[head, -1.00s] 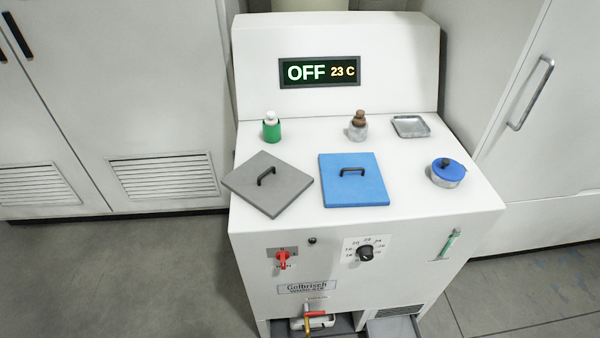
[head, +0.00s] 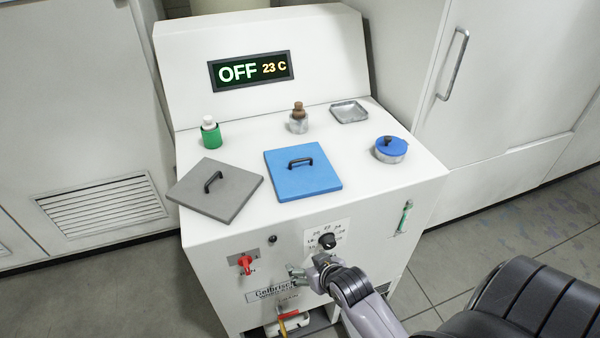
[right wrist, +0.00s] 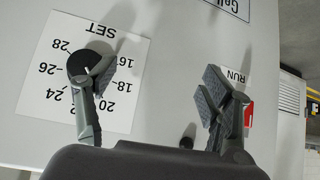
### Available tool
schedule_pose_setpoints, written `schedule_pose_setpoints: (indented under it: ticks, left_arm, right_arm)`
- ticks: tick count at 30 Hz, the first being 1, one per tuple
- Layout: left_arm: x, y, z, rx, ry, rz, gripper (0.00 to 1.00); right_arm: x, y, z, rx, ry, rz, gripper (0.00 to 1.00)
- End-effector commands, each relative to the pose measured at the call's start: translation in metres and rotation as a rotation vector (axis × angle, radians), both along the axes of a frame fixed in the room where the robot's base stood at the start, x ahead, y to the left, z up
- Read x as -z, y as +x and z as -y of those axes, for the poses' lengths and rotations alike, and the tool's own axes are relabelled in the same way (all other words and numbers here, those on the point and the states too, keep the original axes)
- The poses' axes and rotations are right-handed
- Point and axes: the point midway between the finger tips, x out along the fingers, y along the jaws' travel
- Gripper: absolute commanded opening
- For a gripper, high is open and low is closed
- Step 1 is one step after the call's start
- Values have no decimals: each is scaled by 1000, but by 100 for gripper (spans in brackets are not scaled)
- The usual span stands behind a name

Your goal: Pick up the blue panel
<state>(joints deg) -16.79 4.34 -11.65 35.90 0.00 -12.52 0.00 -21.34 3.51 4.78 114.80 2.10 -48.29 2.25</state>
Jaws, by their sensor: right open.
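The blue panel (head: 302,181) is a flat square with a black bar handle (head: 300,162). It lies flat on the white machine top, right of the grey panel. My right gripper (head: 297,274) is below and in front of the panel, before the machine's front face, and does not touch the panel. In the right wrist view my right gripper (right wrist: 158,85) is open and empty, its two fingers spread wide in front of the dial label (right wrist: 125,98). My left gripper is not in view.
A grey panel (head: 222,194) with a handle lies left. Behind stand a green bottle (head: 211,136), a brown-stoppered jar (head: 298,122) and a metal tray (head: 349,112). A blue-lidded tin (head: 390,151) is at right. The front carries a black dial (head: 327,241) and red switch (head: 245,262).

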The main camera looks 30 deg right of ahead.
Motion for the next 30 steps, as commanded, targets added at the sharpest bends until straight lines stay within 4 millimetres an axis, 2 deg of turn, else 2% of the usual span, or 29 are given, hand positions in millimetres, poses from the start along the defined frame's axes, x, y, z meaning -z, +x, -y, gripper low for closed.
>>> schedule_pose_setpoints:
  ticks: [1, 7, 9, 12, 16, 30]
  left_arm:
    - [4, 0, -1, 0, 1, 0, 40]
    - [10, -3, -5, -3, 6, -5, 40]
    - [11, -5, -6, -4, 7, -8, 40]
    - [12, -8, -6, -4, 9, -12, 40]
    - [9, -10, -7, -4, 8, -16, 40]
    - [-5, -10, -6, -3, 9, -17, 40]
  right_arm:
    - [-30, 6, 6, 16, -4, 53, 74]
    - [-150, 16, 37, 90, -28, 289, 74]
    - [-185, 18, 48, 118, -39, 376, 74]
    - [-215, 17, 57, 141, -49, 449, 74]
    - [-225, 27, 63, 149, -53, 478, 74]
    - [-196, 113, 83, 147, -52, 475, 74]
